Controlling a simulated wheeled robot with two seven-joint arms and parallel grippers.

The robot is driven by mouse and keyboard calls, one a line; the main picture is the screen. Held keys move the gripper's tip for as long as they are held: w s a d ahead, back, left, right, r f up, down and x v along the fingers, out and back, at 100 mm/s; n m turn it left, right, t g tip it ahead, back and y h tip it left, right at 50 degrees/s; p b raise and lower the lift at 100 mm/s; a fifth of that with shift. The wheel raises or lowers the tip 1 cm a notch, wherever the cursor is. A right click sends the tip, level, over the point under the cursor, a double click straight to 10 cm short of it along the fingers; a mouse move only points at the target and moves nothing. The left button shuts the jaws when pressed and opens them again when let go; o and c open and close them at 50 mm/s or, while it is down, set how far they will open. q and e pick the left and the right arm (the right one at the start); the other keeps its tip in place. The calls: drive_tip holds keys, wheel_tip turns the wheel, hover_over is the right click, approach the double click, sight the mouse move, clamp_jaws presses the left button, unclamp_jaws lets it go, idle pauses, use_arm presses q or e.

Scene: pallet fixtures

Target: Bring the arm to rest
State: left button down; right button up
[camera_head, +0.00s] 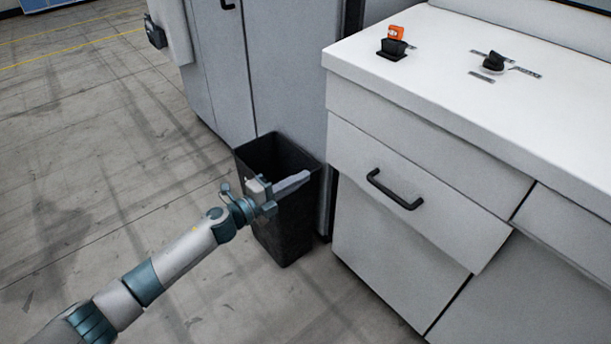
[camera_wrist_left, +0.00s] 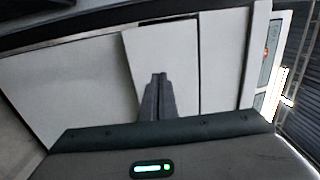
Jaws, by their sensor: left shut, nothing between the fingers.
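My left arm comes in from the lower left in the head view. Its gripper (camera_head: 291,183) is over or in front of the rim of a black bin, pointing right toward the white cabinet. In the left wrist view the two grey fingers (camera_wrist_left: 158,82) are together, with nothing seen between them. Pale panels fill the view beyond the fingertips. My right gripper is in neither view.
The black bin (camera_head: 285,229) stands on the floor against grey cabinets (camera_head: 262,65). The white cabinet (camera_head: 385,238) has a black handle (camera_head: 394,189). Its top carries an orange-and-black part (camera_head: 393,43) and a black knob-like part (camera_head: 493,62). Concrete floor (camera_head: 90,170) at left is clear.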

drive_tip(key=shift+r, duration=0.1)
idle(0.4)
